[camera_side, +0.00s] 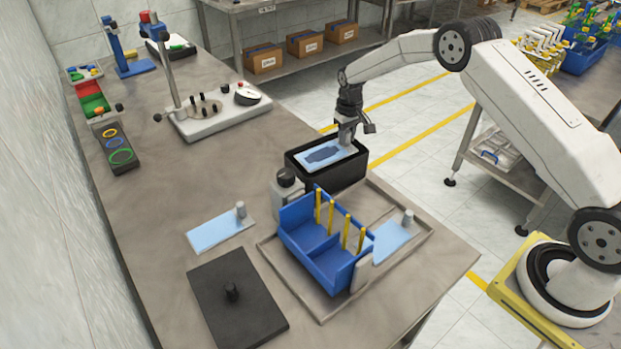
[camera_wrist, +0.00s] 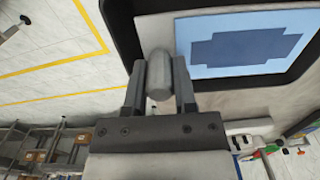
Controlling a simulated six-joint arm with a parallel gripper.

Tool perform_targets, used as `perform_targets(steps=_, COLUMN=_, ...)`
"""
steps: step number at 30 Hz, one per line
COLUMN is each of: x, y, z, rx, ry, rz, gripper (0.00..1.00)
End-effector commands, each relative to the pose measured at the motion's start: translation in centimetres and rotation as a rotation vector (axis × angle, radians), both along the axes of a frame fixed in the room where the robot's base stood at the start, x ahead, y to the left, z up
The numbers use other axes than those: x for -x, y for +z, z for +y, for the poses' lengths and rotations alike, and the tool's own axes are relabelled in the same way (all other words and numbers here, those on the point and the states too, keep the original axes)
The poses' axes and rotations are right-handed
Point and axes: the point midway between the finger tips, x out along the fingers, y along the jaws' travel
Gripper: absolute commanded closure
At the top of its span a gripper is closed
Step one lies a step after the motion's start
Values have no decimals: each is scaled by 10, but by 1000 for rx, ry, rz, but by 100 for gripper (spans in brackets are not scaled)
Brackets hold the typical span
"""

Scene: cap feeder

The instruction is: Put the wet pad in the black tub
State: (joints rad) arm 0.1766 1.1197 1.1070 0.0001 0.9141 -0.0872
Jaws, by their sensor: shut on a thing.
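The wet pad (camera_side: 328,154) is light blue with a dark patch and a grey knob at one end. It also shows in the wrist view (camera_wrist: 250,42). My gripper (camera_side: 347,138) is shut on the pad's knob; in the wrist view the two fingers (camera_wrist: 159,80) stand on either side of it. The pad is over the opening of the black tub (camera_side: 335,180), and part of the tub's dark rim shows around it in the wrist view (camera_wrist: 300,85). I cannot tell whether the pad touches the tub's inside.
A grey container with a black knob (camera_side: 287,186) stands beside the tub. A blue bin with yellow posts (camera_side: 322,245) sits in a tray (camera_side: 422,234) nearby. Light blue pads without dark patches (camera_side: 215,233) (camera_side: 388,245) and a black lid (camera_side: 240,302) lie in front.

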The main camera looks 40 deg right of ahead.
Motion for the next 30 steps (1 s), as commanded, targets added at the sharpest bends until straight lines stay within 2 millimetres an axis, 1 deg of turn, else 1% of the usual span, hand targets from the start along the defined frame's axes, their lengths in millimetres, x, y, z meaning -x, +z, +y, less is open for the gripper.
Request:
perform_targets(steps=6, x=1, y=-20, z=0, rx=0, ry=0, rz=2, gripper=100)
perform_targets(steps=18, x=1, y=-50, z=0, rx=0, ry=0, rz=2, gripper=100)
perform_targets(steps=24, x=0, y=-57, z=0, rx=0, ry=0, rz=0, gripper=100)
perform_targets(steps=30, x=0, y=-59, z=0, rx=0, ry=0, rz=0, gripper=100)
